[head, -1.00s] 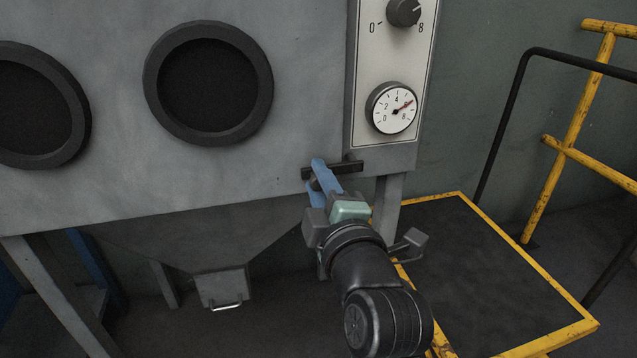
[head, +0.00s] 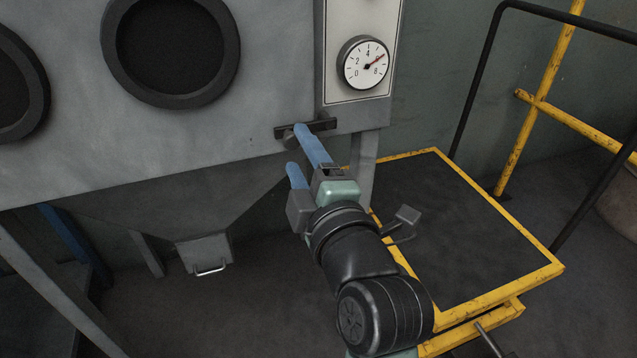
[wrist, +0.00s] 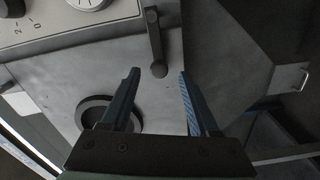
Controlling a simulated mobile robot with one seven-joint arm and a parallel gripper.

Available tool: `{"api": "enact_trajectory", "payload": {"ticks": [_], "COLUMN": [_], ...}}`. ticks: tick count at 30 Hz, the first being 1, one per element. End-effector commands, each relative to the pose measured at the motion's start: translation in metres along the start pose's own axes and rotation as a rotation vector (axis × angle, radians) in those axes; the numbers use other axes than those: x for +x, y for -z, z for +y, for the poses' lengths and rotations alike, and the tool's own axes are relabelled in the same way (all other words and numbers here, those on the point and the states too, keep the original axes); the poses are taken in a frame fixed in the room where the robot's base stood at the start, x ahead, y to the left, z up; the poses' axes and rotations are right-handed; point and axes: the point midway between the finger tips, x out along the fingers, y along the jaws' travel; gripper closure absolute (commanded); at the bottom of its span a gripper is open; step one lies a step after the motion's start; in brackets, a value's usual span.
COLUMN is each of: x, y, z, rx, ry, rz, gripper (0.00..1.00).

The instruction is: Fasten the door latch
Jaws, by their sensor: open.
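The door latch (head: 322,125) is a dark bar, roughly level on the lower right of the grey cabinet front, below the gauge panel. In the wrist view the latch (wrist: 154,35) runs down from the top and ends in a rounded tip just ahead of the space between my fingers. My gripper (head: 296,148) has blue fingers and is open, with nothing between them. In the head view its upper finger overlaps part of the latch, so contact is unclear. In the wrist view the fingertips (wrist: 158,73) stand apart on either side of the latch's line.
Round dark ports (head: 170,50) are in the cabinet front. A pressure gauge (head: 366,63) is above the latch. A hopper with a small handled hatch (head: 205,252) hangs below. A yellow-edged platform (head: 455,235) and railings (head: 540,105) stand at the right.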

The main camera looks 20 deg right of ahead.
Motion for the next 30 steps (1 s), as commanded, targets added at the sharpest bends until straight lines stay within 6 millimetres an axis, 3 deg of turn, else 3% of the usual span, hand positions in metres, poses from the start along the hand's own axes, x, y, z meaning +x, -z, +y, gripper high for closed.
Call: {"api": "enact_trajectory", "payload": {"ticks": [6, 12, 18, 30], "x": [-0.05, -0.078, -0.088, -0.088], "y": [-0.001, -0.001, 0.0, 0.0], "z": [0.0, -0.001, 0.0, 0.0], "rx": [0.001, 0.0, -0.001, -0.001], "ry": [0.002, 0.002, 0.002, 0.001], "rz": [-0.004, -0.002, -0.001, 0.0], "gripper": [0.39, 0.39, 0.39, 0.39]}}
